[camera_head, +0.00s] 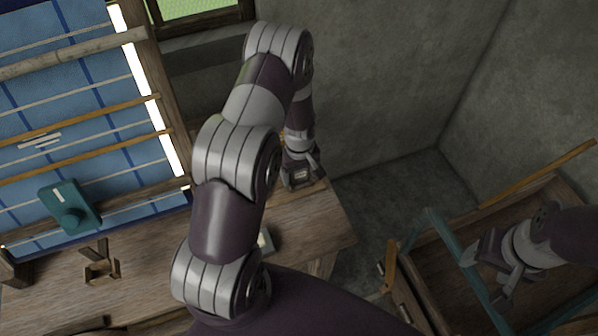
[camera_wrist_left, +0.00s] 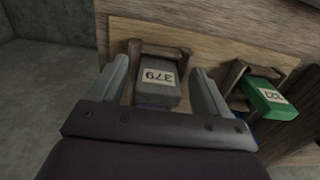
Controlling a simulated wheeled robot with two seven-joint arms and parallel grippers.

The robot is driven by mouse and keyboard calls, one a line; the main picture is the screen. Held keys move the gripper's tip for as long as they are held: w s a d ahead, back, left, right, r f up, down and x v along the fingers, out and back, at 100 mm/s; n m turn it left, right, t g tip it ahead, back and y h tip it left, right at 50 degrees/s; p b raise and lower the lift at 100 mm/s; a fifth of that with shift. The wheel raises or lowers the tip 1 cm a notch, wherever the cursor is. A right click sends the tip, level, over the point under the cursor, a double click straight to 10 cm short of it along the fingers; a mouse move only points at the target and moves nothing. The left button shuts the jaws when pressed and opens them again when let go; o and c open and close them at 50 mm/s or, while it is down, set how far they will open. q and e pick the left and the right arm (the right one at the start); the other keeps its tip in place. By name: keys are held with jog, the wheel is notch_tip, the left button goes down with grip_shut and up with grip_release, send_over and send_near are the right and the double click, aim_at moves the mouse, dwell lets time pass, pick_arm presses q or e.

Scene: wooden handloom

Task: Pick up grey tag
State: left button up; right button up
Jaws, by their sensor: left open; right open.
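The grey tag (camera_wrist_left: 157,78), marked with a number that looks like 379, sits in a small wooden holder (camera_wrist_left: 135,52) in the left wrist view. My left gripper (camera_wrist_left: 160,90) is open, with one finger on either side of the grey tag, and I see no finger touching it. In the head view my left gripper (camera_head: 301,176) is at the right end of the wooden bench, over a small pale label. My right gripper (camera_head: 492,275) is open and empty at the lower right, over a wooden crate-like frame.
A green tag (camera_wrist_left: 268,97) sits in another wooden holder to the right in the left wrist view. The loom with blue cloth (camera_head: 60,110) and a teal block (camera_head: 70,207) are at the left. The bench (camera_head: 315,220) ends near my left gripper, with bare floor beyond.

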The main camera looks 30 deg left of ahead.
pick_arm(q)
jog(key=shift+w, duration=0.1)
jog(key=c, duration=1)
jog(key=shift+r, duration=0.1)
